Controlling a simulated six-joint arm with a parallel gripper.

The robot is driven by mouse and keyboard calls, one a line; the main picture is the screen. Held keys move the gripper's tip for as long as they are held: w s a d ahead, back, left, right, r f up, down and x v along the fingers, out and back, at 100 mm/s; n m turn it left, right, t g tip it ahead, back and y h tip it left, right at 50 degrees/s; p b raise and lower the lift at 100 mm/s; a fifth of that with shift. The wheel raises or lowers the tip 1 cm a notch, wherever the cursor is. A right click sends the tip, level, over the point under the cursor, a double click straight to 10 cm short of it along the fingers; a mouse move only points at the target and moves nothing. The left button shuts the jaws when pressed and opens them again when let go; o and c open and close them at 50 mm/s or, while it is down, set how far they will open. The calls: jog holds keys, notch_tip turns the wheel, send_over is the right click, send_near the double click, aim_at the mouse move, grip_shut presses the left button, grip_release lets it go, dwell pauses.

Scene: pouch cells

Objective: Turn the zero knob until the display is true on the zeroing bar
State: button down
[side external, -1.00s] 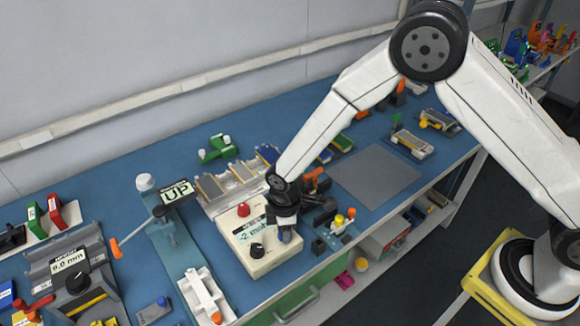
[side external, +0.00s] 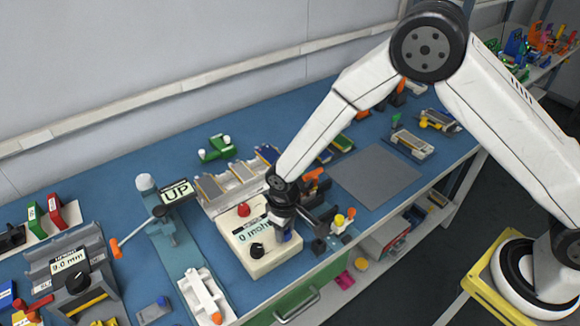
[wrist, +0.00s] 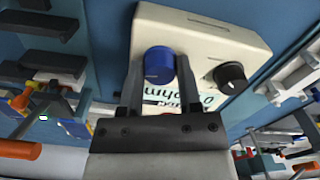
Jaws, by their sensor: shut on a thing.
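The cream meter box (side external: 283,259) stands on the blue bench, with a display (side external: 250,232) that reads 0 mohm. On its top are a red button (side external: 244,210), a black knob (side external: 257,250) and a blue knob (wrist: 158,62). My gripper (wrist: 160,65) is shut on the blue knob, one finger on each side of it. In the side view my gripper (side external: 284,234) is low over the right side of the box and hides most of the blue knob. The black knob (wrist: 229,77) is beside my fingers, untouched. I cannot tell which thing is the zeroing bar.
A fixture with a lever and an "UP" sign (side external: 177,191) stands left of the box. A gauge reading 9.0 mm (side external: 69,261) is farther left. A rack of cells (side external: 241,182) is behind the box. A grey mat (side external: 375,176) lies clear at right.

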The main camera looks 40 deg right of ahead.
dwell(0.4)
jog(key=shift+c, duration=1.4)
grip_release()
jog(key=shift+r, duration=0.1)
jog(key=shift+r, duration=3.85)
jog(key=shift+d, duration=0.1)
